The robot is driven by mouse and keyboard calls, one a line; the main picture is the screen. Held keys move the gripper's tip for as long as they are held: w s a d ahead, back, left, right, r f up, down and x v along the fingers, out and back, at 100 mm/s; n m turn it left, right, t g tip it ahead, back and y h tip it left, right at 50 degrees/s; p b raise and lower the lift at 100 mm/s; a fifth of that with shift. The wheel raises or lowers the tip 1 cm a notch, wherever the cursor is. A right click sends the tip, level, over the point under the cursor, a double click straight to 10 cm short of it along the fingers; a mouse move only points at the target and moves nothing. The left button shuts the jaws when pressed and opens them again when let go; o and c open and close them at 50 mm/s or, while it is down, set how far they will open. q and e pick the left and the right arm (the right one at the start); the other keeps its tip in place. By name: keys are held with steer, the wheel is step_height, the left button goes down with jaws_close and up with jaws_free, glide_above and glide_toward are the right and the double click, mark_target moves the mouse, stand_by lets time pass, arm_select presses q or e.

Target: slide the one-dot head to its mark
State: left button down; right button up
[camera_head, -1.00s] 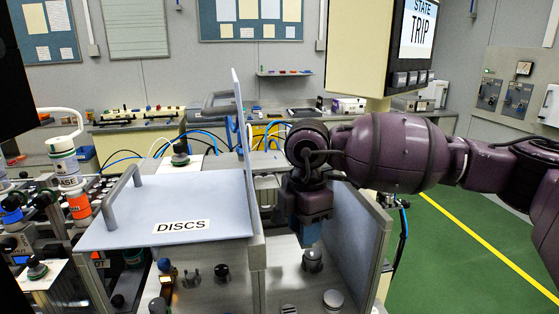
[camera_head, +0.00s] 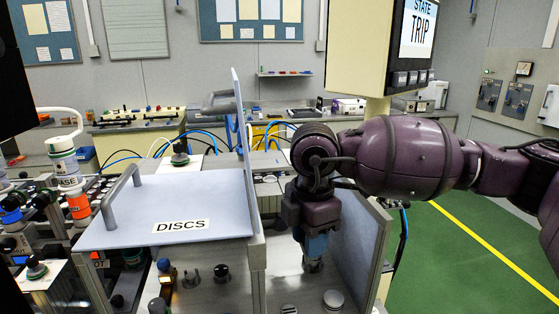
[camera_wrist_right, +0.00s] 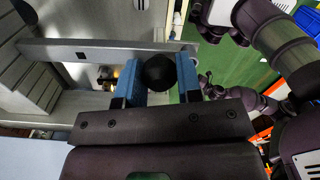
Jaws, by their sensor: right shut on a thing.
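My right gripper (camera_head: 314,262) points down inside the open metal bay to the right of the DISCS lid. Its two blue fingers show in the right wrist view (camera_wrist_right: 158,80), closed on the sides of a round black knob (camera_wrist_right: 158,72). In the head view the fingers cover most of that knob. No dots show on the knob, so I cannot tell from its marking whether it is the one-dot head. No mark for it can be made out. My left gripper is out of view.
The grey DISCS lid (camera_head: 168,192) with its handle lies left of the bay. An upright panel (camera_head: 244,150) stands between them, and another panel (camera_head: 362,245) closes the right side. A short round knob (camera_head: 333,299) stands on the bay floor in front of my gripper.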

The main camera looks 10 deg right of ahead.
steer(key=s+b, duration=0.1)
steer(key=s, duration=1.1)
steer(key=shift+s, duration=0.15)
steer(key=o, duration=1)
stand_by(1.9)
